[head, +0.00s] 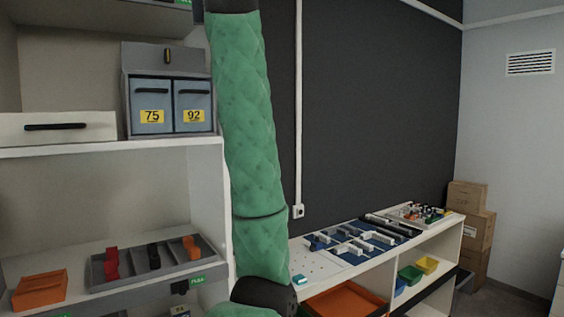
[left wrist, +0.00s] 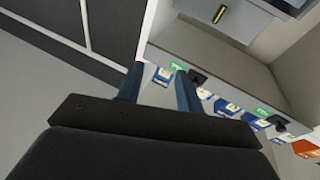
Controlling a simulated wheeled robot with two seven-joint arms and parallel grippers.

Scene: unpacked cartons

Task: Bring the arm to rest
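My green-sleeved arm (head: 250,140) stands upright in the middle of the head view, beside the right end of the left shelf unit. Its upper end runs out of the top of the picture, so no gripper shows there. In the left wrist view my left gripper (left wrist: 159,80) has its two blue fingers apart, with nothing between them. It is clear of the shelf front behind it. My right gripper is in neither view.
The shelf unit (head: 110,148) holds numbered boxes (head: 172,104), an orange box (head: 40,290) and a grey divided tray (head: 153,260). A low white bench (head: 330,268) carries parts on the right. Cartons (head: 478,242) stand in the far corner. A dark wall (head: 380,110) lies behind.

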